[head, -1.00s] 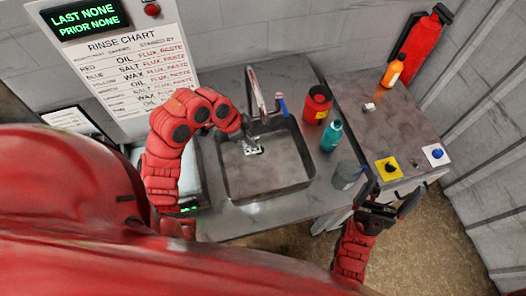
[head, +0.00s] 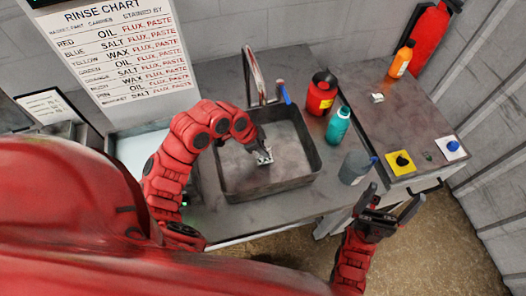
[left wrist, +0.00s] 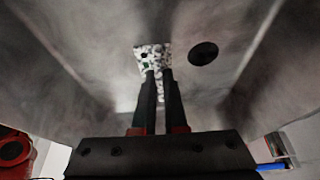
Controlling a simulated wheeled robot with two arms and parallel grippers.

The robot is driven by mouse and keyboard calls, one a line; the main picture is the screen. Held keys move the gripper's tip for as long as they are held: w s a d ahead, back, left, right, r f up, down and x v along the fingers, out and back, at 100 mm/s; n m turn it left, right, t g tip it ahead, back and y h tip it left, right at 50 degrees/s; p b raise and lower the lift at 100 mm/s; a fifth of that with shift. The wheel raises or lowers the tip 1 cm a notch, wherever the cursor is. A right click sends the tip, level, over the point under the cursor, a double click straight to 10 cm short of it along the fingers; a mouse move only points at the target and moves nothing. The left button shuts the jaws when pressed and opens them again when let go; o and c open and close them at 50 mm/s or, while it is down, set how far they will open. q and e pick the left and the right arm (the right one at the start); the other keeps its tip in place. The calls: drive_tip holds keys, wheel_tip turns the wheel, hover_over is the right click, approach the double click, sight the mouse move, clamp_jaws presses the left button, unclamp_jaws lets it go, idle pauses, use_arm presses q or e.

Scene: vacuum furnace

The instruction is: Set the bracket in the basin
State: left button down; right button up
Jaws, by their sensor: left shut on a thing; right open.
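The bracket (head: 264,157) is a small pale, speckled metal piece inside the grey basin (head: 222,187). My left gripper (head: 261,146) reaches into the basin from the left and is shut on the bracket. In the left wrist view the bracket (left wrist: 153,57) sits at the fingertips (left wrist: 158,78), above or on the basin floor; I cannot tell whether it touches. The round dark drain (left wrist: 203,53) lies to the right of it. My right gripper (head: 383,211) is open and empty, in front of the counter's right part.
A faucet (head: 252,72) with a blue handle stands behind the basin. A red can (head: 320,95), a teal bottle (head: 338,125) and a grey container (head: 354,168) stand to its right. The right cabinet holds an orange bottle (head: 402,60), a yellow plate (head: 397,167) and a white plate (head: 449,148).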

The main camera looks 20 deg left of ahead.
use_arm(q)
drive_tip(key=shift+s+r, duration=0.15)
drive_tip(key=c, duration=1)
unclamp_jaws()
drive_tip(key=shift+o, duration=0.2)
drive_tip(key=shift+r, duration=0.1)
drive_tip(key=shift+a+r, duration=0.15)
drive_tip(key=shift+r, duration=0.05)
drive_tip(key=v, duration=1.1)
drive_tip(key=shift+s, duration=0.2)
drive_tip(key=shift+a+r, duration=0.1)
drive_tip(key=shift+r, duration=0.05)
